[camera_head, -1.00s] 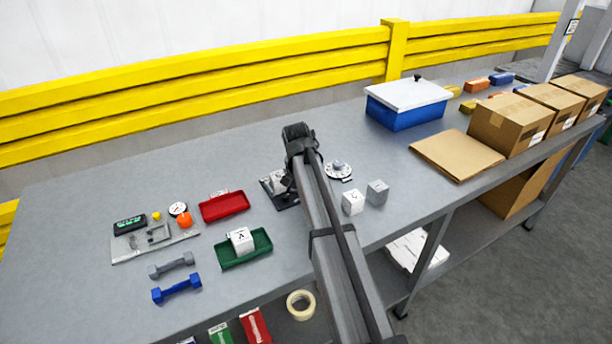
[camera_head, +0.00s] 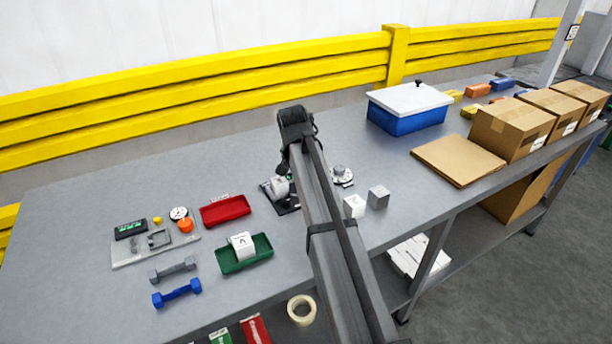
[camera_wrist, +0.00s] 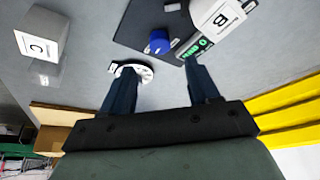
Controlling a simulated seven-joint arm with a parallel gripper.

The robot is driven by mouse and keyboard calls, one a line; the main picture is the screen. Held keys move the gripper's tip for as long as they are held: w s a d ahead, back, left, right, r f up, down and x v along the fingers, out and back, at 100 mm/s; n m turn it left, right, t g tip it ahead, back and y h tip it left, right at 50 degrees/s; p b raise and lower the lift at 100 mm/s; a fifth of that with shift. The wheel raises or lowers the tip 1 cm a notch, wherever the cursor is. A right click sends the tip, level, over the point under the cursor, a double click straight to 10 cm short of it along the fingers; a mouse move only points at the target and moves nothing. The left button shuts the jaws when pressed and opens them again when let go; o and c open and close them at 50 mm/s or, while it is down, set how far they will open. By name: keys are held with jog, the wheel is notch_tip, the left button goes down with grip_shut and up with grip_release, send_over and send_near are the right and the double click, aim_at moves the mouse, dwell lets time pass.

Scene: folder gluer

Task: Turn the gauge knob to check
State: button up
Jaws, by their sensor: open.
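A white round dial with a silver knob (camera_head: 341,172) sits on the bench just right of my arm in the head view. In the wrist view the white dial (camera_wrist: 145,73) lies beyond my left finger, which covers part of it. A dark plate (camera_wrist: 140,22) beside it carries a blue round knob (camera_wrist: 158,42), a green-lit display (camera_wrist: 195,47) and a white block marked B (camera_wrist: 214,16). The dark plate also shows in the head view (camera_head: 291,208), partly behind my arm. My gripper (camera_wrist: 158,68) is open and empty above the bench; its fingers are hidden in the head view.
A white block marked C (camera_wrist: 42,33) and a grey block (camera_head: 378,197) stand near the dial. Red (camera_head: 225,210) and green (camera_head: 247,263) trays lie to the left. A blue bin (camera_head: 408,115) stands behind at the right.

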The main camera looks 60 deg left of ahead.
jog(key=v, duration=0.5)
jog(key=shift+s+d+r, duration=0.1)
jog(key=shift+s+r, duration=0.05)
jog(key=shift+r, duration=0.2)
